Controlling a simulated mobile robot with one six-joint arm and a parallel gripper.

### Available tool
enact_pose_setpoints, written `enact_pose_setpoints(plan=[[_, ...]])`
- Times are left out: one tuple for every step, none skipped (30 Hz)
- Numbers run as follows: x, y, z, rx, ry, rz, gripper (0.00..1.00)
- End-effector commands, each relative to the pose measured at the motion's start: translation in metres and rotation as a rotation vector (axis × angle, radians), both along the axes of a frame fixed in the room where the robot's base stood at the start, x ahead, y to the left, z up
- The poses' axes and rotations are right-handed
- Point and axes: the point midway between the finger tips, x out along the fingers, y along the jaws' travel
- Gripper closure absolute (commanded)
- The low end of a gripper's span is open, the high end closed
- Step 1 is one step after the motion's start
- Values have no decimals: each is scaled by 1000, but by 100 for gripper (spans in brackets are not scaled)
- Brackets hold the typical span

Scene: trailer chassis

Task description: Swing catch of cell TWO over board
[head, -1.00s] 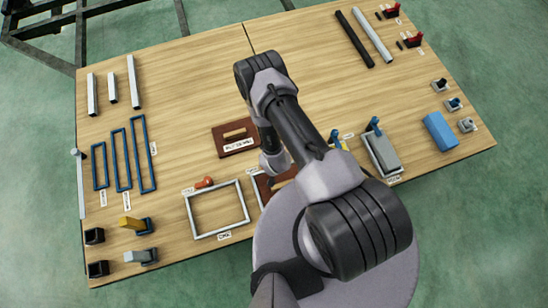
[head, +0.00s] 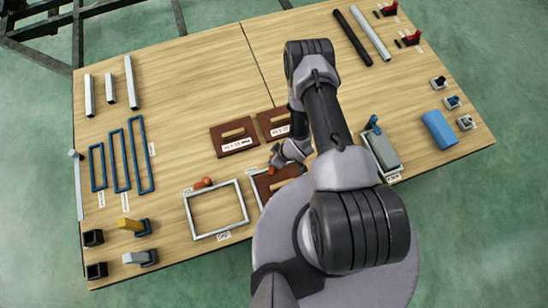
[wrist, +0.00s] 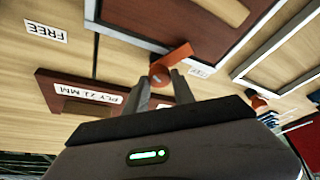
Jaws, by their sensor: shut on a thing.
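Cell TWO is a pale frame (wrist: 137,42) with a brown board (wrist: 195,22) lying in it. In the head view its board (head: 268,186) is partly covered by my arm. The orange-red catch (wrist: 175,58) is at the frame's edge. My gripper (wrist: 160,84) has its two fingertips on either side of the catch's round end and is shut on it. In the head view my gripper (head: 276,163) is at the far edge of the frame.
An empty pale frame (head: 188,213) with its own orange catch (head: 203,183) stands to the left. Two labelled brown boards (head: 228,147) lie just beyond my gripper. To the right is a grey block (head: 382,150) with a blue lever. A FREE label (wrist: 45,31) marks bare table.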

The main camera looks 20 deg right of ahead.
Motion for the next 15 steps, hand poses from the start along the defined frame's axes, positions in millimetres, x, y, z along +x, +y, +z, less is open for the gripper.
enact_pose_setpoints(plan=[[1, -1, -2, -1, 0, 35, 100], [1, -1, -2, 0, 0, 64, 100], [1, -2, -2, -1, 1, 100, 100], [1, -2, -3, -1, 1, 128, 100], [1, -2, -3, -1, -1, 154, 100], [2, -2, -3, -1, -1, 189, 100], [2, -2, -2, -1, -1, 213, 100], [2, -2, -3, -1, 0, 237, 100], [2, -2, -3, -1, 0, 268, 100], [2, -2, -3, -1, -1, 291, 100], [2, -2, -3, -2, 0, 312, 100], [2, -2, -2, -2, 0, 339, 100], [3, -2, -2, -1, -1, 359, 100], [2, -2, -2, -2, 0, 377, 100], [2, -2, -2, -1, 0, 399, 100]])
